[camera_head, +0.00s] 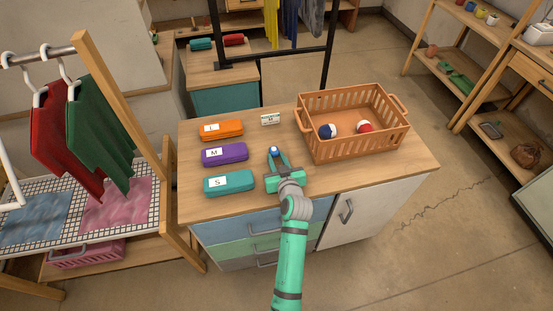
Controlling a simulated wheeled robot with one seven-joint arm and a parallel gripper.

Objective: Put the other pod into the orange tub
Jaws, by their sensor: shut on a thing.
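The orange tub (344,152) is a slatted basket with two handles on the right of the counter. A dark blue and white pod (327,131) and a red and white pod (364,126) lie inside it, apart from each other. My gripper (273,153) is over the counter, left of the tub and outside it. It is shut on a small blue and white pod (273,150), seen between the fingertips. The fingers hide part of this pod, and I cannot tell whether it touches the counter.
Orange (232,127), purple (235,151) and teal (238,180) cases marked with letters stand in a column left of my gripper. The counter (385,170) is clear in front of the tub. A clothes rack stands left.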

